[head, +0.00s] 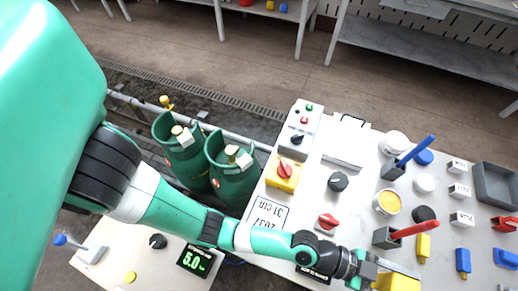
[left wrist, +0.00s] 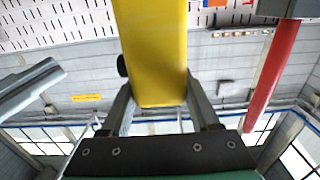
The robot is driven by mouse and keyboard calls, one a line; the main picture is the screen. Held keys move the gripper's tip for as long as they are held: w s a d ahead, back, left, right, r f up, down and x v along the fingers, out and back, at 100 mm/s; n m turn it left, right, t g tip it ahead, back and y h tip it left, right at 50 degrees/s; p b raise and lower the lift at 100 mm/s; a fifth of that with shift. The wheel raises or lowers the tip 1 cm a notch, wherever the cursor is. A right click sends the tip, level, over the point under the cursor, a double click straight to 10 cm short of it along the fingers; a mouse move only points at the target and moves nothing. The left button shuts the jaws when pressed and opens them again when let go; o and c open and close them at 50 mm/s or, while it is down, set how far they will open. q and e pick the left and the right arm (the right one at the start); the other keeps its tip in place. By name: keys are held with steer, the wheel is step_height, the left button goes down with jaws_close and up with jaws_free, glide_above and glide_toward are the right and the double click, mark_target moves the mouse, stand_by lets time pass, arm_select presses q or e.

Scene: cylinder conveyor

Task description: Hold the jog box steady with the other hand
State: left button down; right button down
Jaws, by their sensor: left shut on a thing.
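The yellow jog box (head: 397,283) is at the bottom edge of the head view, partly cut off. My left gripper (head: 368,272) reaches it from the left and is shut on it. In the left wrist view the yellow box (left wrist: 155,60) sits between the two fingers of the gripper (left wrist: 160,105), with a dark round knob on its left side. My right gripper does not show in the head view.
A red handle on a grey block (head: 387,238) stands just above the jog box. A blue handle (head: 415,152), a red knob (head: 327,221), pucks and a grey tray (head: 497,182) share the table. Two green gas cylinders (head: 233,180) stand left of it.

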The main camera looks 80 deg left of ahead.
arm_select(q)
steer(key=shift+c, duration=0.2)
jaws_free()
steer(key=shift+s, duration=0.1)
steer(key=v, duration=1.2)
